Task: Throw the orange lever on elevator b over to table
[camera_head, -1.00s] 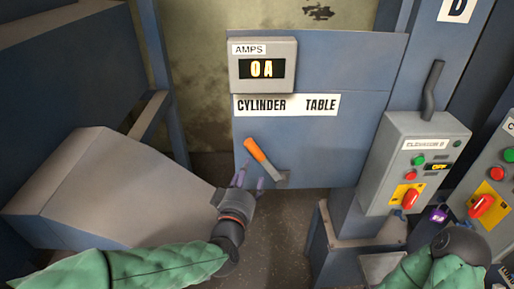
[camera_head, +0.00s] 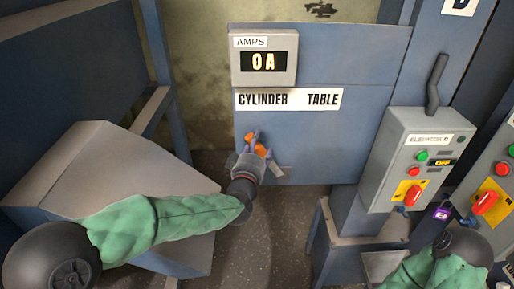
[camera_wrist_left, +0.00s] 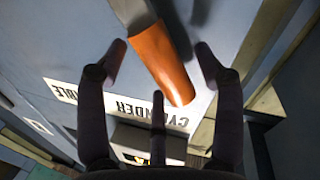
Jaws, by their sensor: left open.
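The lever's orange handle (camera_head: 260,150) sits low on the blue panel (camera_head: 340,140), tilted up and left toward the word CYLINDER on the label (camera_head: 288,99). Its grey shaft runs down-right and is partly hidden by my gripper. My left gripper (camera_head: 257,143) is open at the handle, with fingers around it. In the left wrist view the orange handle (camera_wrist_left: 160,62) lies between the spread fingers, with visible gaps to the side fingers. My right arm shows at lower right, but its gripper is not visible.
An amps display (camera_head: 264,61) reading 0 A is above the label. A grey elevator control box (camera_head: 418,160) with buttons and a red switch is to the right, and a purple tag or lock (camera_head: 442,213) beside it. A grey-topped blue housing (camera_head: 110,170) stands left.

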